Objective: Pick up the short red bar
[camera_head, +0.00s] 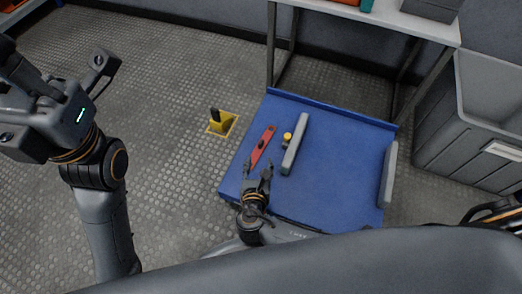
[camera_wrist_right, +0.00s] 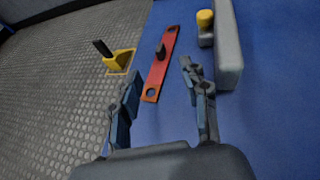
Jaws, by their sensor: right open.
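The short red bar (camera_head: 263,146) lies flat on the blue surface (camera_head: 335,165) near its left edge. In the right wrist view the red bar (camera_wrist_right: 161,66) has a hole at its near end and a dark upright knob near its middle. My right gripper (camera_head: 258,168) is open and empty, just short of the bar's near end. In the right wrist view its fingers (camera_wrist_right: 161,78) stand apart, with the bar ahead between them. My left gripper (camera_head: 88,72) is raised over the floor at the left, far from the bar, and its fingers are spread.
A grey bar (camera_head: 296,143) and a yellow knob (camera_head: 287,137) stand just right of the red bar. A yellow block with a black handle (camera_head: 220,121) sits on the floor at left. A second grey bar (camera_head: 388,174) lines the right edge. A grey bin (camera_head: 470,115) stands at right.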

